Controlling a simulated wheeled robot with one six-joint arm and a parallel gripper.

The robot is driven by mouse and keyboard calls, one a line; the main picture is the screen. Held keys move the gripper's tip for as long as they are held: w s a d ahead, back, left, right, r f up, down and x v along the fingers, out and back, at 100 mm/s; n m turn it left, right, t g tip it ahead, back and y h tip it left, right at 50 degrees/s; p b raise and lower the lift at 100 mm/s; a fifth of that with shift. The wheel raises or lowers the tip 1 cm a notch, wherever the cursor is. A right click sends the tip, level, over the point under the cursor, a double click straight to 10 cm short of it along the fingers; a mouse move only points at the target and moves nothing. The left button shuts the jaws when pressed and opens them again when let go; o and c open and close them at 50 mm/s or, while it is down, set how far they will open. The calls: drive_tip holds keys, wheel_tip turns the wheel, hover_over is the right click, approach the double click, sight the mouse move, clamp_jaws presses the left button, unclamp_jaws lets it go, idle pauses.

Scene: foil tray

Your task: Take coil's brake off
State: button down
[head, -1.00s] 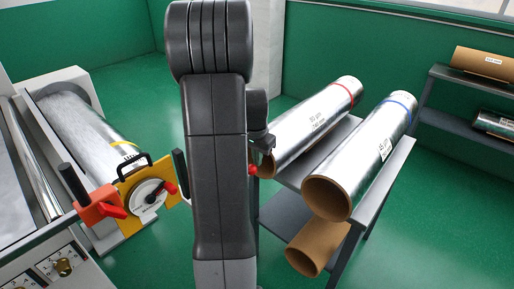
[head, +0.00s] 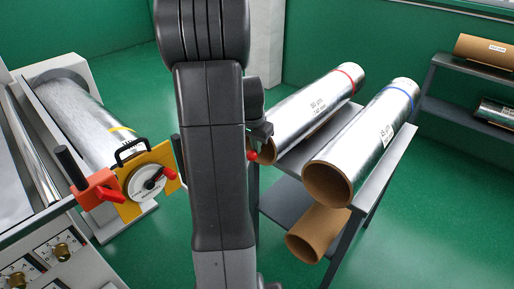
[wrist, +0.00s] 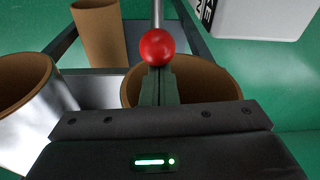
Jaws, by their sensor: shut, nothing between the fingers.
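The brake lever shows as a red ball knob (wrist: 157,47) on a thin metal rod in the wrist view. A white box (wrist: 262,16) with partly cut-off black letters is at its upper right. My gripper (wrist: 158,86) is shut and empty, its fingertips right at the near side of the knob. I cannot tell whether they touch it. In the head view the knob (head: 252,155) shows small beside my arm, just below my gripper (head: 260,134). My arm hides the rod and the box there. The loaded foil coil (head: 82,115) lies in the machine at left.
A yellow plate (head: 130,210) with a white dial and red handle is at the coil's end. A dark rack (head: 372,178) at right holds foil rolls with brown cores; their open ends (wrist: 20,85) lie close beneath my gripper.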

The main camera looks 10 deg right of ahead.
drive_tip(key=shift+s+a+b, duration=0.2)
drive_tip(key=shift+a+b, duration=0.1)
drive_tip(key=shift+b, duration=0.3)
drive_tip(key=s+a+t+h+b, duration=0.1)
drive_tip(key=b, duration=0.4)
drive_tip(key=s+a+r+t+h+b, duration=0.1)
drive_tip(key=a+h+b, duration=0.1)
drive_tip(key=b, duration=0.3)
drive_tip(key=shift+s+a+r+t, duration=0.15)
drive_tip(key=shift+s+a+t, duration=0.1)
drive_tip(key=shift+s+t, duration=0.15)
drive_tip(key=s+a+t+h+b, duration=0.3)
drive_tip(key=s+a+h+b, duration=0.2)
drive_tip(key=b, duration=1.6)
drive_tip(key=shift+s+a+f+t, duration=0.35)
drive_tip(key=shift+s+a, duration=0.5)
drive_tip(key=shift+a, duration=0.9)
drive_tip(key=shift+f, duration=0.2)
